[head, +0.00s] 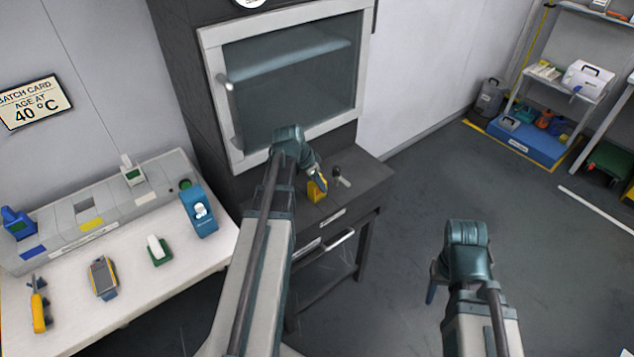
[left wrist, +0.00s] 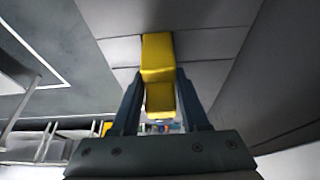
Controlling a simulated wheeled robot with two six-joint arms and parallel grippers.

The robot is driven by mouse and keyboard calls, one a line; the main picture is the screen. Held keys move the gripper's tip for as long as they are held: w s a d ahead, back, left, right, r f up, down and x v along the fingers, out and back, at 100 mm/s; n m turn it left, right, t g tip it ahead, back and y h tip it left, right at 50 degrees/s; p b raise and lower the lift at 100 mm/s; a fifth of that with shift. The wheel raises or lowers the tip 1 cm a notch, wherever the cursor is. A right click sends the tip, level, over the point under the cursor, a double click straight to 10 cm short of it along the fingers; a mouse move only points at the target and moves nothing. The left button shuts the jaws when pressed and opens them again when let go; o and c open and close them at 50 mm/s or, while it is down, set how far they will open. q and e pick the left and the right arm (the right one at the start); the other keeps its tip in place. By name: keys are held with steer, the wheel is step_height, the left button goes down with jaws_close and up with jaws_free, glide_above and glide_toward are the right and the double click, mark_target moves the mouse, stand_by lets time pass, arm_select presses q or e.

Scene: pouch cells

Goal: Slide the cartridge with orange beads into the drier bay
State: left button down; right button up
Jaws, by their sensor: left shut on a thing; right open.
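My left gripper (head: 314,174) is at the dark ledge below the glass-fronted cabinet. It is shut on a yellow block (head: 317,189), which also shows between the fingers in the left wrist view (left wrist: 158,58). I cannot tell whether the block touches the ledge. I cannot single out the drier bay. My right gripper (head: 433,286) hangs over the floor at the right, mostly hidden behind its wrist; it is open.
The cabinet (head: 210,55) has a closed glass door. A small knobbed fitting (head: 340,176) is beside the yellow block. On the left, a white bench (head: 140,286) bears a grey rack (head: 62,243), a blue holder (head: 199,211) and a handheld meter (head: 103,277).

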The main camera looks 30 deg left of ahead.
arm_select(q)
steer(key=shift+c, duration=2)
jaws_free()
steer(key=shift+r, duration=0.15)
steer(key=shift+r+p, duration=0.55)
steer(key=shift+p, duration=0.2)
steer(key=p+v, duration=1.1)
steer(key=v, duration=0.1)
steer(key=shift+f, duration=0.1)
